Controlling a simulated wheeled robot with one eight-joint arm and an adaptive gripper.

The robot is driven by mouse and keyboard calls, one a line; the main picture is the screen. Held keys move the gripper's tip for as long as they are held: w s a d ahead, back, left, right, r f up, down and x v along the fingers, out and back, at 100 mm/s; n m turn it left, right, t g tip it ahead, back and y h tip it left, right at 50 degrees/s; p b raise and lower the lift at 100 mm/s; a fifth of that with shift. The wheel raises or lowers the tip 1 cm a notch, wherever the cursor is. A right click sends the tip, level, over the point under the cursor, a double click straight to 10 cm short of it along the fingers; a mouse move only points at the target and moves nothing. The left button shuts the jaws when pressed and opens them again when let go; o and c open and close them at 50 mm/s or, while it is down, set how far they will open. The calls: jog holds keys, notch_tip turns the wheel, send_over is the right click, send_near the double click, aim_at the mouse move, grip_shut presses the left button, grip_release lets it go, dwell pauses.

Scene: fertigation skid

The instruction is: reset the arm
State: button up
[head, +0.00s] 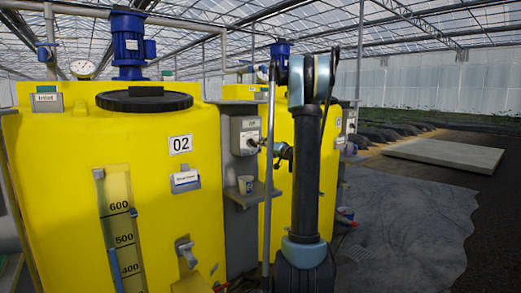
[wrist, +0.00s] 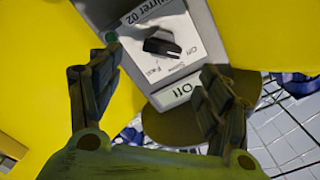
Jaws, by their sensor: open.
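My gripper (wrist: 158,62) is open in the wrist view, with one dark finger on each side of the picture. Between and beyond the fingers is a grey switch box marked "Stirrer 02", with a black rotary knob (wrist: 162,47) and the positions Off, Slow and Fast. A small window on the box (wrist: 180,91) reads "Off". Nothing shows held between the fingers. In the head view my arm stands upright right of the centre, and its end is close to the switch box (head: 245,135) on the grey panel. I cannot tell whether a finger touches the box.
A yellow tank marked 02 (head: 165,170) with a black lid (head: 144,101) stands at the left. Another yellow tank (head: 278,135) is behind my arm. A small shelf (head: 252,195) holding a cup (head: 246,184) is below the switch box.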

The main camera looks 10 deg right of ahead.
jog(key=shift+s+d, duration=0.15)
jog(key=shift+s, duration=0.25)
jog(key=s+a+f+n+g, duration=0.1)
jog(key=s+a+f+g, duration=0.2)
jog(key=s, duration=0.6)
jog(key=s+a+f+n+g+h, duration=0.1)
jog(key=s+a+g, duration=0.2)
jog(key=s+a, duration=0.45)
jog(key=s+a+f+n+g, duration=0.2)
jog(key=s+a, duration=0.1)
jog(key=s, duration=0.8)
jog(key=s+d+f+g+h, duration=0.2)
jog(key=s+f, duration=0.3)
jog(key=s, duration=0.4)
jog(key=s+d+f+g+h, duration=0.1)
jog(key=s+d+f+h, duration=0.2)
jog(key=s, duration=0.7)
jog(key=s+d+f+g+h, duration=0.2)
jog(key=s+d+f, duration=0.1)
jog(key=s+f, duration=0.5)
jog(key=shift+s+d+m+g+h, duration=0.3)
jog(key=shift+s+d+m+h, duration=0.1)
jog(key=shift+s, duration=0.75)
